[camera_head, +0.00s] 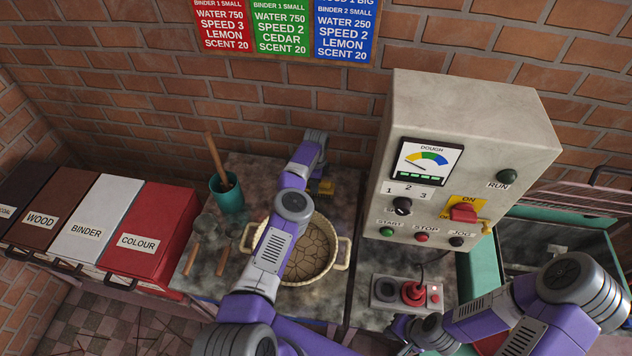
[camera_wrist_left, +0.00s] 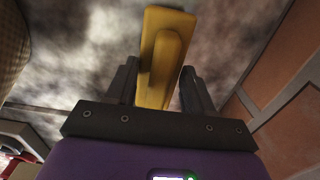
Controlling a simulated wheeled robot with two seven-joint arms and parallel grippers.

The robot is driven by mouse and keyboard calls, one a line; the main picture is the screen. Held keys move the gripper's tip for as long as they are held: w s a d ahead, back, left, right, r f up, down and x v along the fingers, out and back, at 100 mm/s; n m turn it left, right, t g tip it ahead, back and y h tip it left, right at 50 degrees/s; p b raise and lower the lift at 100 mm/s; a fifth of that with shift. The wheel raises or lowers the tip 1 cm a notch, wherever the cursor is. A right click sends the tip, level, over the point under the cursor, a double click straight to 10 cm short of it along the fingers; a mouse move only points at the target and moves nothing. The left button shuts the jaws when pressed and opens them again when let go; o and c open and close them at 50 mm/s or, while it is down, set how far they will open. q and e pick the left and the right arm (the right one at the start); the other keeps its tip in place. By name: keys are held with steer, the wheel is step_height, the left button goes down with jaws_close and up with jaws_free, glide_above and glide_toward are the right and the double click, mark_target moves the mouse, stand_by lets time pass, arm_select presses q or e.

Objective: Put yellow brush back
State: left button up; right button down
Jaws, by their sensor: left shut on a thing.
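The yellow brush (camera_wrist_left: 163,60) stands out between the two dark fingers of my left gripper (camera_wrist_left: 160,85) in the left wrist view, with mottled grey worktop behind it. My left gripper is shut on it. In the head view only a small yellow part of the brush (camera_head: 326,187) shows beyond the pan, near the back of the worktop, and my left arm hides most of the gripper. Whether the brush touches the worktop cannot be told. My right gripper (camera_head: 402,328) is partly seen at the lower edge, near the joystick box; its fingers are not clear.
A two-handled pan (camera_head: 318,258) with cracked dough sits under my left arm. Labelled bins (camera_head: 150,235) line the left.

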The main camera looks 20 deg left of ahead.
arm_select(q)
steer(key=o, duration=1.2)
steer(key=shift+f, duration=0.1)
steer(key=r+p, duration=0.4)
steer(key=r, duration=0.1)
steer(key=r+p, duration=0.2)
steer(key=shift+d+r, duration=0.15)
steer(key=shift+d, duration=0.25)
steer(key=shift+r, duration=0.15)
